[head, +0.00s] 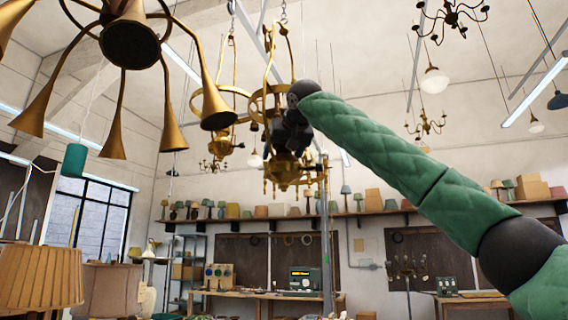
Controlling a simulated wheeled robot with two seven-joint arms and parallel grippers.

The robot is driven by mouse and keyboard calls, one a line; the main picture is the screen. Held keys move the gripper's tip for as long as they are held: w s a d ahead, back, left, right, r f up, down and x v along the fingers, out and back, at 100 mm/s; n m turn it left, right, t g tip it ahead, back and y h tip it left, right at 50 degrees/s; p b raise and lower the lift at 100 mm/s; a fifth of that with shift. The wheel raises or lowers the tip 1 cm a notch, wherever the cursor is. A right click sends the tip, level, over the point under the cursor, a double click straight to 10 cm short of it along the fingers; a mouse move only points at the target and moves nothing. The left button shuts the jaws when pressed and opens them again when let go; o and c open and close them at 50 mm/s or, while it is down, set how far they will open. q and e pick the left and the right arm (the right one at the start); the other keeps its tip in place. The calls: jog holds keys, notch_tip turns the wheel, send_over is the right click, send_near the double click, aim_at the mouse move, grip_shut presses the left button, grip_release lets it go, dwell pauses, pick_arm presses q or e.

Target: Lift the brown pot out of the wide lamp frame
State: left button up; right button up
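Brass lamp frames hang on chains in the middle of the head view. The nearer lamp frame (268,97) has a ring, tall curved bars and a brass bowl-shaped lower part (288,172); I cannot tell for sure that it is the wide one. My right arm reaches in from the right, and my dark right gripper (296,149) points down at this frame, just above the bowl part. Its fingers are too dark and small to show whether they are open or shut. I cannot make out a brown pot; the gripper covers part of the frame. My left gripper is out of view.
A large brass lamp with trumpet-shaped arms (130,45) hangs close at upper left. Another brass lamp (222,118) hangs just left of the frame. Pleated shades (42,274) stand at lower left. A bench (265,294) and a shelf of shades (345,214) line the back wall.

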jog(key=c, duration=0.9)
jog(key=shift+r, duration=0.1)
